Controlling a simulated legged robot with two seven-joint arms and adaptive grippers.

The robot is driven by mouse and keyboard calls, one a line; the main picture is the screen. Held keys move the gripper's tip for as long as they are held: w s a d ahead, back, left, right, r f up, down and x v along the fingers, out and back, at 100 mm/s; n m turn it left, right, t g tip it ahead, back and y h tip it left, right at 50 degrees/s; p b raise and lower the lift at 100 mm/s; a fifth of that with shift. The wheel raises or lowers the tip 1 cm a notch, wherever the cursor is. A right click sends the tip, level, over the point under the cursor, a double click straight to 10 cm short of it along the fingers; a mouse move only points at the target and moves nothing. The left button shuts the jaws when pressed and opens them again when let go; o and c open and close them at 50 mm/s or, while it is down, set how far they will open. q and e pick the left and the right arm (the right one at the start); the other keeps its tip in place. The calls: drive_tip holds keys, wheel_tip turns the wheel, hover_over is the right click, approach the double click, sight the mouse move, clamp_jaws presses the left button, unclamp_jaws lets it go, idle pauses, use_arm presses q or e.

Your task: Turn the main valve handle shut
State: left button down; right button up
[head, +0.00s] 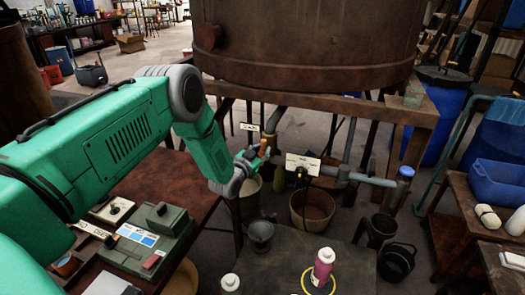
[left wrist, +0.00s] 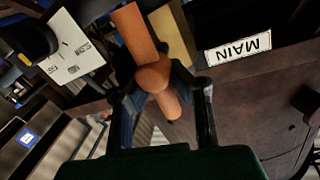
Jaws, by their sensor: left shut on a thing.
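The main valve handle (head: 262,147) is an orange lever on the pipework below the big rusty vat. In the left wrist view the handle (left wrist: 140,38) runs at a slant, with a rounded hub at its middle and a brass-coloured body behind it. A white plate reading MAIN (left wrist: 237,48) is beside it; the plate also shows in the head view (head: 250,127). My left gripper (head: 251,158) is at the handle. In the left wrist view its dark fingers (left wrist: 158,88) stand on both sides of the handle, shut on it. My right gripper is not in view.
A second white plate with a dark knob (head: 302,172) is right of the handle. Grey pipes and a blue-capped fitting (head: 406,172) run further right. Buckets (head: 312,208) stand below. A pink bottle (head: 322,268) stands on the dark near surface. The vat (head: 305,45) hangs close above.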

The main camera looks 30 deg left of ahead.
use_arm(q)
drive_tip(key=shift+s+d+f, duration=0.2)
drive_tip(key=shift+d+f, duration=0.05)
drive_tip(key=shift+f, duration=0.25)
idle(0.4)
drive_tip(key=c, duration=1.4)
unclamp_jaws()
drive_tip(key=shift+c, duration=0.2)
drive_tip(key=shift+w+r, duration=0.1)
drive_tip(key=shift+w, duration=0.05)
drive_tip(key=shift+s+a+r, duration=0.1)
drive_tip(key=shift+s+r, duration=0.1)
drive_tip(key=shift+s, duration=0.15)
drive_tip(key=s, duration=1.1)
drive_tip(key=shift+d, duration=0.3)
drive_tip(key=shift+r, duration=0.1)
